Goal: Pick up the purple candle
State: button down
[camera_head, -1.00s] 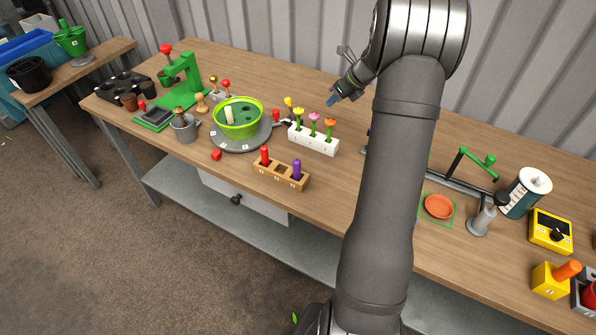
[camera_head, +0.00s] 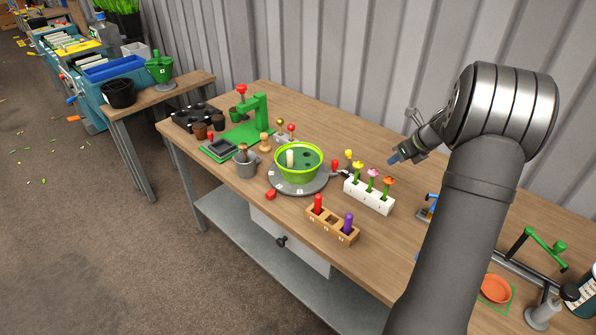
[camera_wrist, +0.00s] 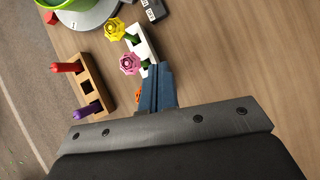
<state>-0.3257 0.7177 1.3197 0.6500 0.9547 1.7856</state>
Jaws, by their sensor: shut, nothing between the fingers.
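The purple candle (camera_head: 347,223) stands upright in the right slot of a small wooden holder (camera_head: 326,226) near the table's front edge. A red candle (camera_head: 318,204) stands in the left slot and the middle slot looks empty. In the wrist view the purple candle (camera_wrist: 88,112) is at the lower left, with the red candle (camera_wrist: 67,67) above it. My gripper (camera_head: 396,159) is shut and empty, in the air above and behind the holder, near the flower block. Its blue fingertips (camera_wrist: 157,78) are together in the wrist view.
A white block with several flowers (camera_head: 369,195) stands just behind the wooden holder. A green pot (camera_head: 298,162) sits on a grey round plate (camera_head: 297,186) to the left. A green press (camera_head: 259,117) stands further left. Bare table lies right of the holder.

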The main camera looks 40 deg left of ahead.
jog(key=c, duration=2.2)
grip_release()
jog(key=c, duration=1.2)
grip_release()
jog(key=shift+s, duration=0.1)
notch_tip(320, 180, up, 7)
jog(key=h, duration=0.7)
send_over(349, 214)
jog(key=s+d, duration=0.1)
jog(key=shift+g, duration=0.3)
jog(key=shift+w+a+f, duration=0.15)
jog(key=shift+f, duration=2.75)
jog(key=shift+w+a+f, duration=0.1)
jog(key=shift+w+f, duration=0.1)
jog(key=shift+f, duration=2.65)
jog(key=shift+w+a+f, duration=0.15)
jog(key=shift+f, duration=2.75)
